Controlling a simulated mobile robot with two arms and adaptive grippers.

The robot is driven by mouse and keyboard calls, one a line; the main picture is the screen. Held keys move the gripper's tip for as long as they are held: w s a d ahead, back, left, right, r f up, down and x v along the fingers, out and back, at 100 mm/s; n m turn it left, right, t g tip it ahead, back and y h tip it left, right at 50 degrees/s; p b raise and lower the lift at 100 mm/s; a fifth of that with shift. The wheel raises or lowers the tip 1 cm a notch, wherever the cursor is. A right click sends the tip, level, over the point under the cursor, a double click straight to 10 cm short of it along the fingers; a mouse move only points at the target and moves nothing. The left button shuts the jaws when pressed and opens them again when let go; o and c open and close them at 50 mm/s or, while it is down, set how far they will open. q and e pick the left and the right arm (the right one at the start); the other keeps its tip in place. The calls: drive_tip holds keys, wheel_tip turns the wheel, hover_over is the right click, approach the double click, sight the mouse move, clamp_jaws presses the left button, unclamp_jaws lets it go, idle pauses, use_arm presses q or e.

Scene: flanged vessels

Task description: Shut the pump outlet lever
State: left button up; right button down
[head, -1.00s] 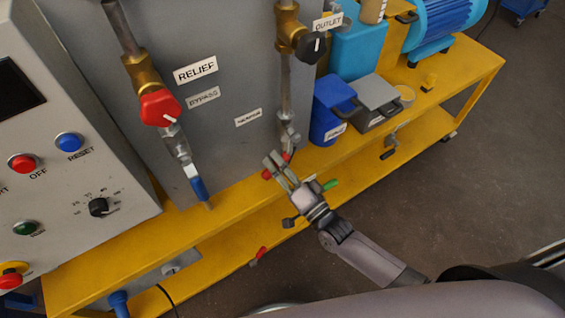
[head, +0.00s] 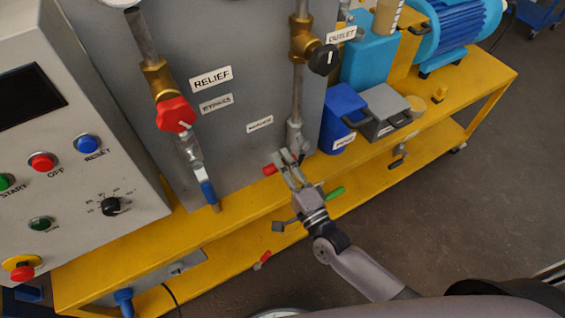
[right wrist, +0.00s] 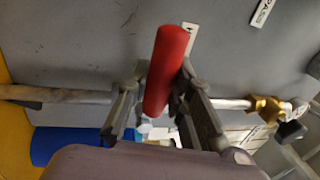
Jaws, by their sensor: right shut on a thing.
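A red lever handle (head: 270,169) sits low on the vertical pipe at the right of the grey panel, under a small white label I cannot read. The handle also shows in the right wrist view (right wrist: 168,72), between the fingers and pointing away from the horizontal-looking pipe. My right gripper (head: 284,158) is shut on this red handle, in front of the pipe. In the right wrist view its fingers (right wrist: 163,70) lie on both sides of the handle. The valve body behind is partly hidden by the fingers. My left gripper is not in view.
A black knob (head: 324,59) labelled OUTLET is higher on the same pipe. A red knob (head: 176,114) and blue lever (head: 208,191) are left. A green handle (head: 335,193) is right of my gripper. A blue box (head: 343,110) stands on the yellow bench (head: 236,212).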

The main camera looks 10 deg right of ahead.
idle(0.3)
drive_tip(key=c, duration=1.4)
unclamp_jaws()
drive_tip(key=v, duration=1.2)
